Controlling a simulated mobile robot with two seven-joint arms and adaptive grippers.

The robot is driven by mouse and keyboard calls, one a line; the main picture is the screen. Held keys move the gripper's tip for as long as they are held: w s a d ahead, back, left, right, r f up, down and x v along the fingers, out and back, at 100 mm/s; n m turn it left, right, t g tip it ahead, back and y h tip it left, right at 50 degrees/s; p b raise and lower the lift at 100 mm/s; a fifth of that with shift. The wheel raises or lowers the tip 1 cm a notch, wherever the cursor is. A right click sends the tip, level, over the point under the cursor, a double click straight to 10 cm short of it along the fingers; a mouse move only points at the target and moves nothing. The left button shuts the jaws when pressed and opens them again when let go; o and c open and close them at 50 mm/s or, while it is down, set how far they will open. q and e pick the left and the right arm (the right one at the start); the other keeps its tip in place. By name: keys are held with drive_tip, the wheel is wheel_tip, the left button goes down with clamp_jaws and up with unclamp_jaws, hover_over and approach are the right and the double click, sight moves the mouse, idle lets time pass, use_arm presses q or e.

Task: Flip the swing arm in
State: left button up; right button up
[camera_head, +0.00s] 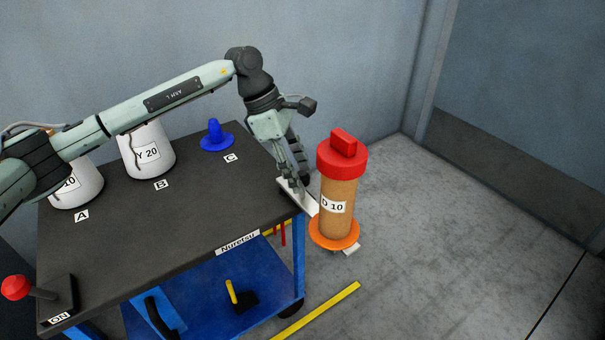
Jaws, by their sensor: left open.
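The swing arm (297,195) is a pale flat bar at the right edge of the dark table (190,215). It sticks out past the edge. An orange disc (322,240) sits at its outer end and carries a tan bobbin (338,192) with a red cap, labelled with a 10. The bobbin stands upright beyond the table. My left gripper (298,180) points down over the bar, just left of the bobbin. Its fingers are open, and I cannot tell whether they touch the bar. They hide part of it. My right gripper is not in view.
White bobbins stand at spots A (82,188) and B (147,152). A blue peg (215,136) stands empty at C. A red-knobbed lever (18,288) marked ON is at the near left corner. The floor right of the bobbin is clear.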

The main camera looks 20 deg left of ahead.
use_arm(q)
drive_tip(key=shift+x, duration=0.95)
drive_tip(key=shift+c, duration=0.6)
clamp_jaws()
